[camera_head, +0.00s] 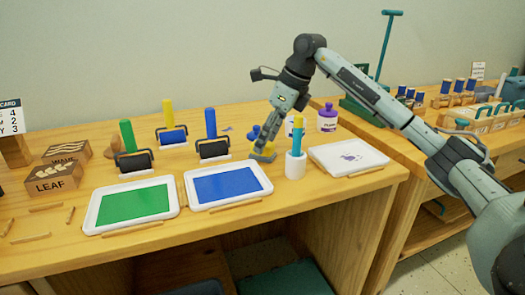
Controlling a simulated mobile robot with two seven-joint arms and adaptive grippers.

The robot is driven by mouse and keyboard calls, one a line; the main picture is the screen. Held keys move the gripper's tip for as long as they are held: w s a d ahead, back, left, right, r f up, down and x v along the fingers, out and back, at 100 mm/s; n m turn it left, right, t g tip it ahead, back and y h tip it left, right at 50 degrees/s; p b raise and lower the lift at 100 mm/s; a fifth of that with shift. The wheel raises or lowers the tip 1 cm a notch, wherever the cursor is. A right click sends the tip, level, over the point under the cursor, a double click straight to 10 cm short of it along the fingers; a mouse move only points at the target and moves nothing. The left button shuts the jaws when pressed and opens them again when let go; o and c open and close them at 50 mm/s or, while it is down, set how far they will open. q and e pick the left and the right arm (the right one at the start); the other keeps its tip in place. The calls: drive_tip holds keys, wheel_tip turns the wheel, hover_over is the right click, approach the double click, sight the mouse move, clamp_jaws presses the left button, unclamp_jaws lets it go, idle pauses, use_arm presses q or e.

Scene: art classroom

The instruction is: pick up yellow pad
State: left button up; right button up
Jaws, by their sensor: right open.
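No flat yellow pad shows clearly. A small yellow patch (263,132) with blue knobs beside it sits behind my right gripper, partly hidden by it, and I cannot tell what it is. My right gripper (263,153) points down over the table between the blue tray and the white cup. It is open, and I see nothing held in it. Its tips look close to the tabletop, but I cannot tell whether they touch. My left gripper is not in view.
A green tray (133,204) and a blue tray (228,187) lie at the front left. A white cup (295,165) with a yellow-and-blue stick stands just right of my gripper. A white tray (348,157) lies beyond it. Rollers with green (128,135), yellow (168,112) and blue (211,123) handles stand behind.

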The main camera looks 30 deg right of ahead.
drive_tip(key=shift+w+a+f, duration=0.1)
drive_tip(key=shift+w+f, duration=0.05)
drive_tip(key=shift+f, duration=0.35)
drive_tip(key=shift+w+f, duration=0.15)
drive_tip(key=shift+f, duration=0.05)
clamp_jaws()
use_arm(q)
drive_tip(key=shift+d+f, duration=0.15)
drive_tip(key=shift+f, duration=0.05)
use_arm(e)
drive_tip(key=shift+r, duration=0.1)
